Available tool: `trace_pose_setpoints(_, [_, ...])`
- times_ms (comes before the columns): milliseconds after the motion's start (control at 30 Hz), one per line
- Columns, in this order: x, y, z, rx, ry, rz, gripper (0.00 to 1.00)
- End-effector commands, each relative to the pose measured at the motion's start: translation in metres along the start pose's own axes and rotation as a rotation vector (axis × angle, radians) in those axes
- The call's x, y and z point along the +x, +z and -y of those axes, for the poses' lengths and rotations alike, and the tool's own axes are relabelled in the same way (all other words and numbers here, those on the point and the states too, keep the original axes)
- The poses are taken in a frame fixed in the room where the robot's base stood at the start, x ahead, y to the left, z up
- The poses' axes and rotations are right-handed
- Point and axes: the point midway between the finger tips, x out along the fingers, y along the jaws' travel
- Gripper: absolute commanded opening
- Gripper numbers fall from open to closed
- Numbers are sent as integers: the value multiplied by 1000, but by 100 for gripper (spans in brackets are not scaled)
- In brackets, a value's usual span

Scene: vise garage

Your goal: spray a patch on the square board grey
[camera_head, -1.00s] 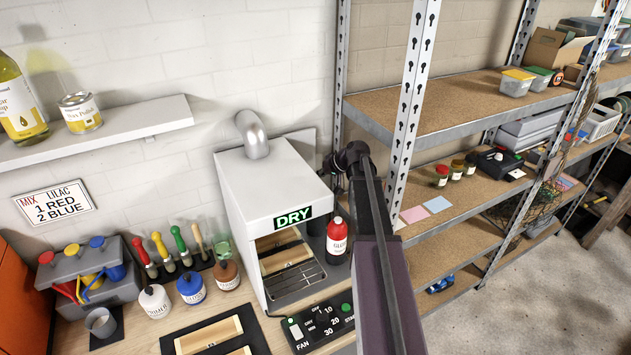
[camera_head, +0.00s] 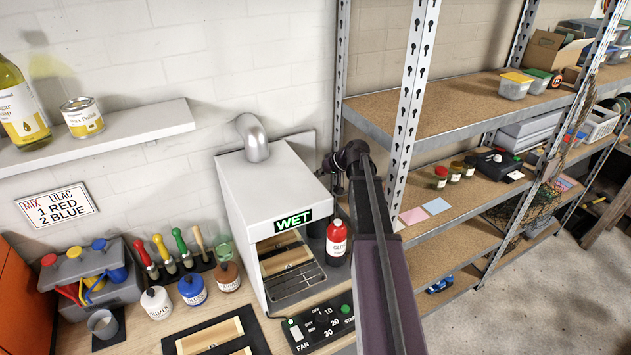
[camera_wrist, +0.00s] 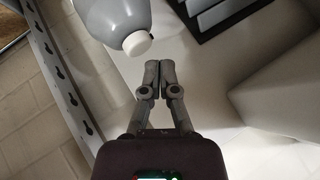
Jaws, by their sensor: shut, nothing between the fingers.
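My gripper (camera_wrist: 153,75) is shut and empty in the wrist view, its two fingertips together. A grey bottle or can with a white cap (camera_wrist: 137,43) is just above and left of the fingertips, apart from them. In the head view my arm reaches up beside the white booth, and the gripper itself is not clearly visible. A light wooden board (camera_head: 286,262) is inside the booth, partly hidden. Other light boards lie on a dark mat (camera_head: 183,331) at the front. I cannot tell which board is the square one.
The white booth (camera_head: 262,195) shows a lit WET sign (camera_head: 293,221). A red bottle (camera_head: 337,246) stands right of it, close to my arm. A dial panel (camera_head: 325,322) is in front. Paint pots and brushes stand left. A metal shelf post (camera_head: 409,110) rises right of my arm.

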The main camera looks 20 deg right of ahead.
Motion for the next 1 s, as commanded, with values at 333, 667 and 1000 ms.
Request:
trace_pose_setpoints(333, [0,0,1,0,0,0,0])
trace_pose_setpoints(667, [-14,-11,11,0,0,0,0])
trace_pose_setpoints(1000, [-31,-23,23,-1,0,0,0])
